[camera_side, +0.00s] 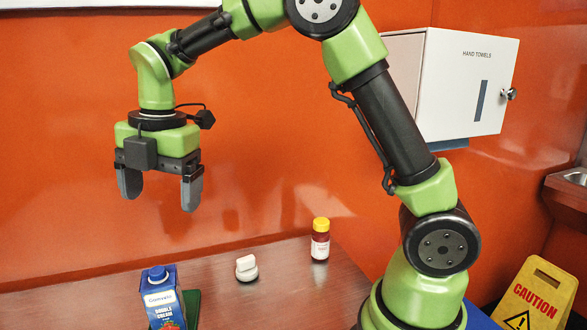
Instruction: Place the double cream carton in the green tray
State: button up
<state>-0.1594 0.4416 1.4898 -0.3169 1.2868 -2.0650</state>
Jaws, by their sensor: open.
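The double cream carton (160,301) is blue with a blue screw cap and stands upright at the bottom edge of the side view. A dark green surface (193,307), seemingly part of the green tray, shows at the carton's right side. Most of it is hidden behind the carton or out of frame, so I cannot tell whether the carton stands on it or in front of it. My gripper (161,189) is open and empty, pointing down, well above the table and apart from the carton.
A small white object (246,268) and a red bottle with a yellow cap (320,241) stand on the brown table (85,305), right of the carton. A white hand towel dispenser (440,80) hangs on the orange wall. A yellow caution sign (538,294) stands at the lower right.

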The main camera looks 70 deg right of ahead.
jog(key=s+d+r+m+t, duration=0.1)
jog(key=s+r+m+t, duration=0.1)
jog(key=s+m, duration=0.8)
jog(key=s+d+r+m+t+y, duration=0.1)
jog(key=s+d+r+m+t, duration=0.1)
jog(key=s+m, duration=0.8)
jog(key=r+m+t, duration=0.1)
jog(key=m+t, duration=0.1)
jog(key=m, duration=0.3)
jog(key=shift+d, duration=0.25)
